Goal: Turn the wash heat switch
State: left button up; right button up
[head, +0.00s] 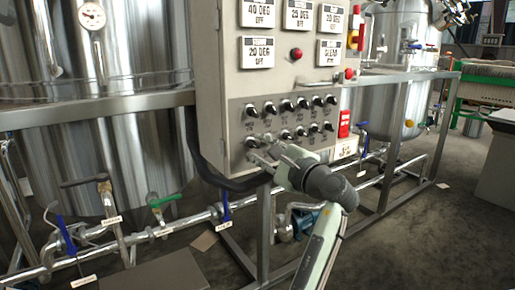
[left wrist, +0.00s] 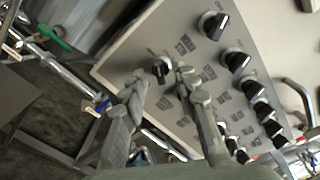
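The grey control panel (head: 232,90) carries two rows of black rotary switches; their small labels are too blurred to read, so I cannot tell which is the wash heat switch. My left gripper (head: 260,154) is at the left end of the lower row, by the leftmost lower switch (head: 252,141). In the left wrist view, my left gripper (left wrist: 161,76) is open. Its two fingers are apart on either side of a black switch (left wrist: 161,69); contact cannot be told. My right gripper is not in view.
Steel tanks stand behind at left (head: 130,130) and right (head: 390,90). A steel rail frame (head: 396,120) and pipes with a green-handled valve (head: 165,200) run below. A dark hose hangs under the panel.

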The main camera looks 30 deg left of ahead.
pick_arm(q)
jog(key=v, duration=1)
jog(key=shift+d, duration=0.25)
jog(key=shift+s, duration=0.15)
